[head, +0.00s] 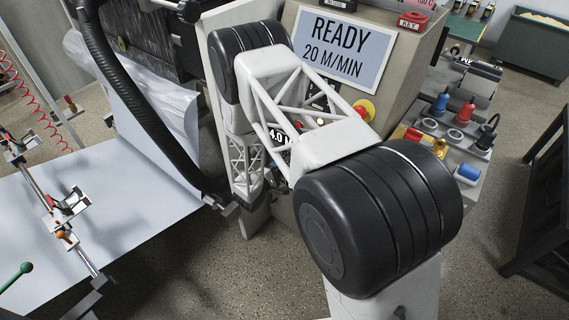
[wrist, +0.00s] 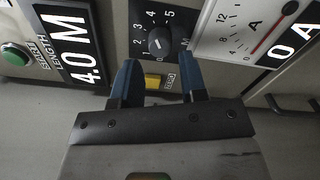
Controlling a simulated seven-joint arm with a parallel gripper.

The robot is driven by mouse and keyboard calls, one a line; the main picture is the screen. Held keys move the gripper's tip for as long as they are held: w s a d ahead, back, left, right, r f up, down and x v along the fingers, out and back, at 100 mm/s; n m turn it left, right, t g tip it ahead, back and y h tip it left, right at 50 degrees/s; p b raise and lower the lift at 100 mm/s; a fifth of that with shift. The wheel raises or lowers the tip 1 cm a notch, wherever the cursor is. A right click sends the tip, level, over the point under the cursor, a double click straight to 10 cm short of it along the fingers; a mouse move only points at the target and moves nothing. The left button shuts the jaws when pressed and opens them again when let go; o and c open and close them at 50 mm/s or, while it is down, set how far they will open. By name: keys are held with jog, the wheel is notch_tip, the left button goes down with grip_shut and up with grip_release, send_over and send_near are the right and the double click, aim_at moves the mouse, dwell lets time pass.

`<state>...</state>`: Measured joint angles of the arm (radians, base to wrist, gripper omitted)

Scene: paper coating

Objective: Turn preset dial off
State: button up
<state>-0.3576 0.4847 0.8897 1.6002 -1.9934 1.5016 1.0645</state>
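The preset dial (wrist: 160,41) is a round black knob on a black plate in the wrist view, with white numbers 1 to 5 around its left and top. A small light mark shows on the knob, but I cannot tell surely which number it points at. My gripper (wrist: 159,66) is open, its two dark blue fingers apart just below the knob, with nothing held between them. The fingers seem not to touch the knob. In the head view my arm covers most of the panel, and I cannot make out the dial there.
A yellow button (wrist: 153,81) with a ZERO label sits between the fingers. A 4.0 M length display (wrist: 85,45) and green button (wrist: 15,54) lie left, an ammeter (wrist: 247,28) right. The head view shows a READY 20 M/MIN screen (head: 340,48) and a red-and-yellow stop button (head: 364,110).

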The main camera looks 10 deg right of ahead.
jog(key=shift+x, duration=1.85)
jog(key=c, duration=0.6)
jog(key=shift+c, duration=0.2)
